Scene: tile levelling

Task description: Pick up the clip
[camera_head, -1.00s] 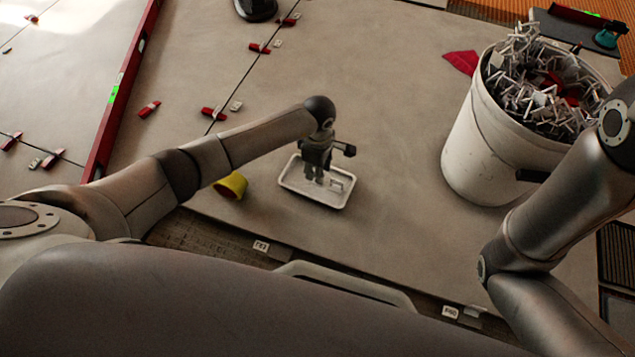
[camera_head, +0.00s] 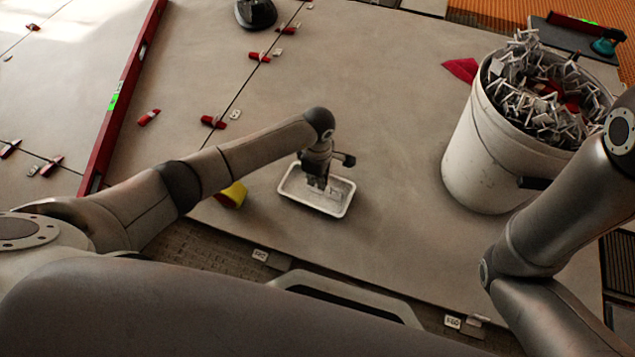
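A small white tray (camera_head: 344,205) lies on the large grey tile. A pale clip (camera_head: 334,192) seems to lie inside it, small and hard to make out against the tray floor. My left gripper (camera_head: 317,186) points down into the tray, with its fingertips close to the tray floor and beside or over the clip. The fingers are small and dark, so I cannot tell whether they are open or shut, or whether they touch the clip.
A white bucket (camera_head: 472,150) full of clips and some red wedges stands at the right. A red level (camera_head: 122,95) lies at the left. Red wedges (camera_head: 213,122) sit along the tile joint. The middle tile is mostly clear.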

